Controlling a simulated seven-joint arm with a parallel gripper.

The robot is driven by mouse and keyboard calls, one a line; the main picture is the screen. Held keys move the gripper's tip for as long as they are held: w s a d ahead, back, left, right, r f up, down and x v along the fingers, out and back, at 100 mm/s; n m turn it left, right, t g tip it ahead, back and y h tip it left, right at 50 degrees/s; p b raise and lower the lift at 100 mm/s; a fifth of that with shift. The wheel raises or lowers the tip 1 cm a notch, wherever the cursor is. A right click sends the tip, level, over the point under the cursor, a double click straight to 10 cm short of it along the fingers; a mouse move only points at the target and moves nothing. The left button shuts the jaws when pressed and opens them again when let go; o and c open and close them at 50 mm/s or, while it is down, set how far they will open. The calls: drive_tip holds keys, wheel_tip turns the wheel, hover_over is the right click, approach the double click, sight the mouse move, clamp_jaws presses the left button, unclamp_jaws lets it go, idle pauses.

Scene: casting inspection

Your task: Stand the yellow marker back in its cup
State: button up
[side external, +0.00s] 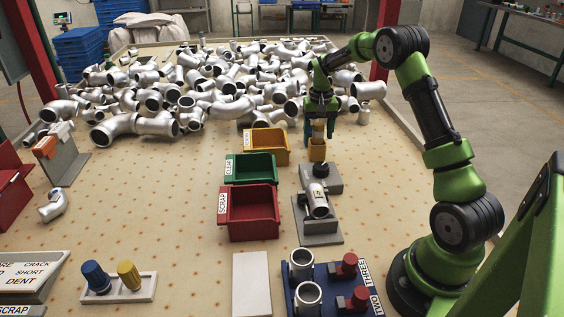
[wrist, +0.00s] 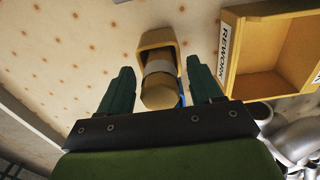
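The yellow marker (side external: 318,130), with a pale band, stands roughly upright at the small yellow cup (side external: 317,153). In the wrist view the marker (wrist: 158,92) points end-on toward me, and its far end reaches into the cup's opening (wrist: 157,38). How deep it sits is hidden. My gripper (side external: 319,121) is above the cup, pointing down. In the wrist view its two dark green fingers (wrist: 160,84) are apart on either side of the marker, with a gap showing on each side. A sliver of something blue shows beside the marker.
A yellow rework bin (side external: 266,145) stands left of the cup, with green (side external: 250,168) and red (side external: 250,212) bins nearer. A grey fixture holding a metal part (side external: 316,200) is in front. Piled castings (side external: 220,80) fill the table behind. Blue and yellow pegs stand in a white tray (side external: 115,296).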

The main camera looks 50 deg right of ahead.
wheel_tip(320, 180, up, 17)
idle(0.7)
drive_tip(key=shift+f, duration=0.1)
drive_tip(key=s+a+n+t+y, duration=0.1)
drive_tip(key=s+a+n+t, duration=0.1)
drive_tip(key=s+a, duration=0.8)
drive_tip(key=s+a+n+t+y, duration=0.1)
drive_tip(key=s+a+n+t, duration=0.2)
drive_tip(key=s+a, duration=0.8)
drive_tip(key=a+t, duration=0.2)
drive_tip(key=a, duration=0.5)
drive_tip(key=shift+a+r, duration=0.3)
drive_tip(key=shift+a, duration=0.05)
